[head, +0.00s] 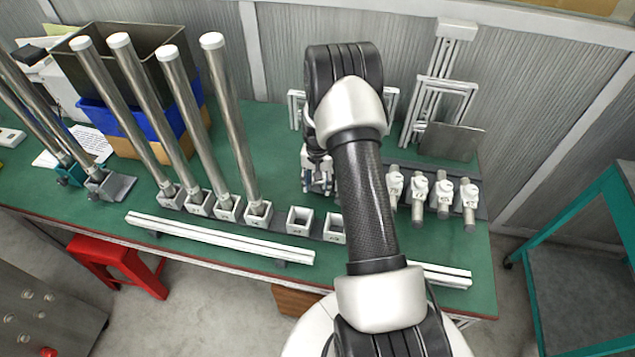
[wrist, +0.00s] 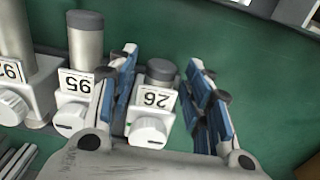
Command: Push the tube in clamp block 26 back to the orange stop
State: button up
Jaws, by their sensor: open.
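I cannot make out the orange stop in either view.
Clamp block 95 (wrist: 72,115) stands close to the left finger, its tube showing longer. More clamp blocks (head: 443,190) hold tubes on the right of the green bench (head: 270,130). Several tall tubes (head: 228,120) stand at left. A white rail (head: 220,238) lies along the front edge.

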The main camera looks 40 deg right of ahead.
notch_tip(320, 180, up, 12)
dwell(0.5)
dwell(0.4)
